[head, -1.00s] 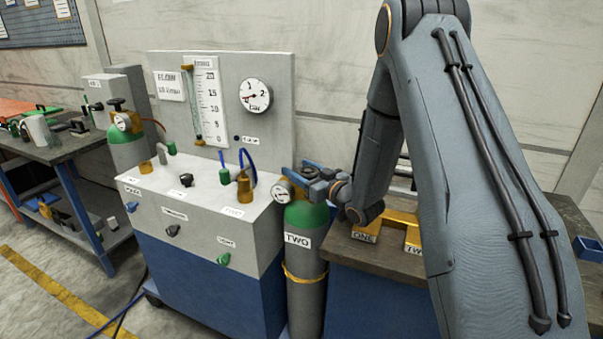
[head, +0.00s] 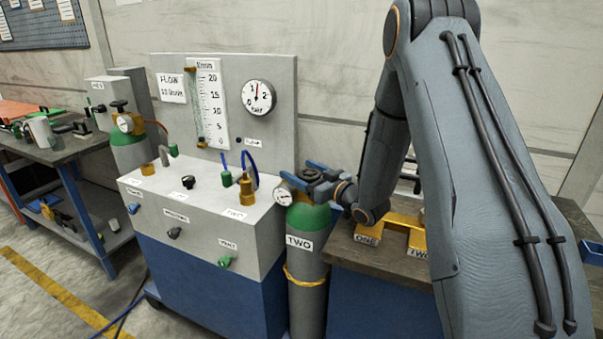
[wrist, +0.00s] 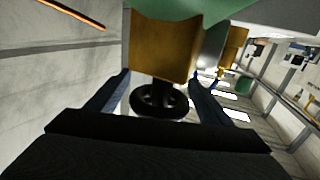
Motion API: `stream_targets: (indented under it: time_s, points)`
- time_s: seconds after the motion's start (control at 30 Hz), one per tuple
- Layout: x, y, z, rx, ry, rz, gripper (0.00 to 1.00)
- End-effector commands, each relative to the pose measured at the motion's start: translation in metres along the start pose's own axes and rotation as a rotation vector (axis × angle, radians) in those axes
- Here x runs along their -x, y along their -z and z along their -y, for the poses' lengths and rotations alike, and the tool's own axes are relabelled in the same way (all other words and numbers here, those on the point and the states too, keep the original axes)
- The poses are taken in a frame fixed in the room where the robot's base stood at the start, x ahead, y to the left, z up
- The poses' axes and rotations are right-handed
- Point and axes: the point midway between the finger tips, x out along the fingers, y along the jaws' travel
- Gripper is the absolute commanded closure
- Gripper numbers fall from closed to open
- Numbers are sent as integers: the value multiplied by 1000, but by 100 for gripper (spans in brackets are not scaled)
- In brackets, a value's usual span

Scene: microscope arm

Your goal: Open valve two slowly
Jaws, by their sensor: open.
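The grey cylinder labelled TWO (head: 308,265) stands upright with a green shoulder (head: 309,217) and a yellow band. Valve two's dark handwheel (head: 311,175) is at its top, partly hidden by my gripper. My gripper (head: 308,177) is open, with its blue fingers on either side of the handwheel. In the wrist view the black spoked handwheel (wrist: 160,101) sits between the spread fingers, below the brass valve body (wrist: 163,45). I cannot tell whether a finger touches the wheel. A small round gauge (head: 284,197) sits left of the valve.
A grey and blue console (head: 200,255) stands left of the cylinder, with a flow tube (head: 199,105) and a round bar gauge (head: 258,97) on its panel. Another green-topped cylinder (head: 130,150) is farther left. A bench (head: 360,258) with a yellow rack labelled ONE and TWO (head: 402,226) stands right.

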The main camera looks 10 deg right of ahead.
Motion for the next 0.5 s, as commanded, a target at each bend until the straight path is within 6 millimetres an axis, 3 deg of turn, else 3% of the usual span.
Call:
stream_targets:
  time_s: [0.5]
  points:
    - [0,73,0,3,0,-3,26]
